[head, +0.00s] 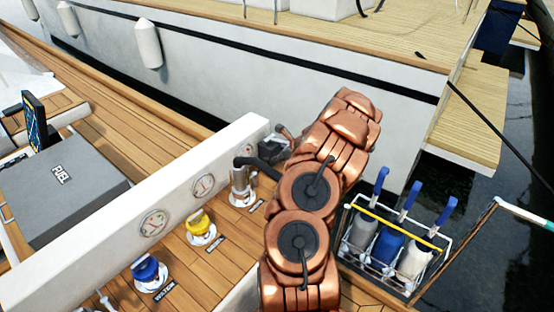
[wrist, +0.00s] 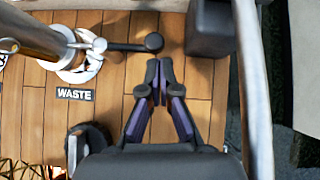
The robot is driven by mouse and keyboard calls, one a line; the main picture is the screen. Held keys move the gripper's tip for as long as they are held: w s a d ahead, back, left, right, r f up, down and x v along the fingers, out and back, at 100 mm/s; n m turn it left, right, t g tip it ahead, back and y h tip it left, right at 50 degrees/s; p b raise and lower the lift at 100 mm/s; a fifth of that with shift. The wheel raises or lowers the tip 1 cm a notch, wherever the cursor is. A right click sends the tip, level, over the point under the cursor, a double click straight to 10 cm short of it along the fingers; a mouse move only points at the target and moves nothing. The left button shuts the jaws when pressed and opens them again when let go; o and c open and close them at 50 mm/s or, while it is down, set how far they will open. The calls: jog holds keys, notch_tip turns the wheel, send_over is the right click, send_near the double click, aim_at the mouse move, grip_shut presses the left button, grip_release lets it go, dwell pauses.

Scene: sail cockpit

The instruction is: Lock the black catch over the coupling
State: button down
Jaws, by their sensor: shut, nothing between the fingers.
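The metal coupling (head: 240,184) stands on a white deck flange beside the white wall. In the wrist view its shiny tube (wrist: 40,28) leans in from the upper left, above the WASTE label (wrist: 75,94). The black catch (wrist: 128,46) sticks out to the right from the coupling's base and ends in a round knob (wrist: 154,41). My gripper (wrist: 160,64) is shut and empty, its fingertips just below the knob in the picture. I cannot tell whether they touch. In the head view my arm hides most of the gripper.
Yellow (head: 199,224) and blue (head: 147,269) fittings stand along the same wall. A dark block (wrist: 210,28) sits right of the fingers, near a metal rail (wrist: 254,90). A wire basket (head: 345,250) with bottles stands right of my arm, by the water.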

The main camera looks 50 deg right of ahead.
jog(key=shift+s+a, duration=0.3)
jog(key=shift+a, duration=0.25)
jog(key=v, duration=1.2)
jog(key=shift+w, duration=0.1)
